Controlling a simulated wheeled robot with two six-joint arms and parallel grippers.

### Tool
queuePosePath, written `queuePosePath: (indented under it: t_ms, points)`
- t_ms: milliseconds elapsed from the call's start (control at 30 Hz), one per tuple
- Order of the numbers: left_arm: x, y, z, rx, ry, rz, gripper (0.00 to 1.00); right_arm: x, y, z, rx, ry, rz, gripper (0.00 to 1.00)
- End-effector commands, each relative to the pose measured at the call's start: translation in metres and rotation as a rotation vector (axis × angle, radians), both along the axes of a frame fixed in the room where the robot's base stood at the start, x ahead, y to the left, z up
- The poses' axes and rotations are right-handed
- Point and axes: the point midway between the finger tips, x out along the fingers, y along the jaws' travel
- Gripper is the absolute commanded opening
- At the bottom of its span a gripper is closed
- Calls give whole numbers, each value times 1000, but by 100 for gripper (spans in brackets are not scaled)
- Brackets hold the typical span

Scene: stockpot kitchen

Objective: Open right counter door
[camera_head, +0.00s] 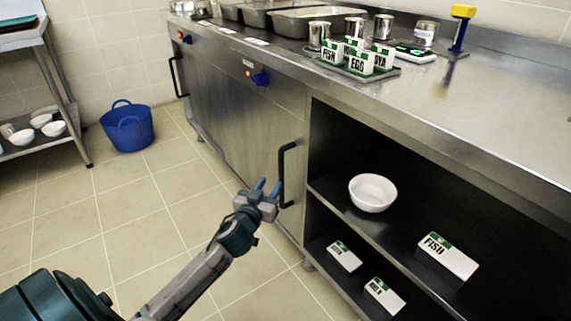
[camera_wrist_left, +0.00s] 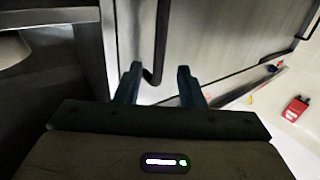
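The right counter door (camera_head: 268,135) is a steel panel left of the open shelves, and it looks shut. Its black vertical bar handle (camera_head: 282,172) is near the door's right edge. My left gripper (camera_head: 267,188) is just left of the handle's lower part, with its two blue fingers apart. In the left wrist view the handle (camera_wrist_left: 160,45) comes down between the open fingertips (camera_wrist_left: 160,75). I cannot tell whether a finger touches it. My right gripper is in neither view.
Open shelves right of the door hold a white bowl (camera_head: 372,192) and a FISH box (camera_head: 447,256). Another counter door has a black handle (camera_head: 177,76) farther left. A blue basket (camera_head: 128,127) stands on the floor by the wall. The tiled floor (camera_head: 130,210) before the door is clear apart from my arm.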

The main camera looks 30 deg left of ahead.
Motion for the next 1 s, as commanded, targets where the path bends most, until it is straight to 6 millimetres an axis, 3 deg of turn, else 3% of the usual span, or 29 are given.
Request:
queuePosePath:
  t_ms: [500,700,1000]
  points:
    - [84,17,-1,-4,-1,1,35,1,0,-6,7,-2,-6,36]
    - [97,19,-1,-2,0,0,35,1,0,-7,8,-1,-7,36]
    - [98,19,-1,-1,1,0,33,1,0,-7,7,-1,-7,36]
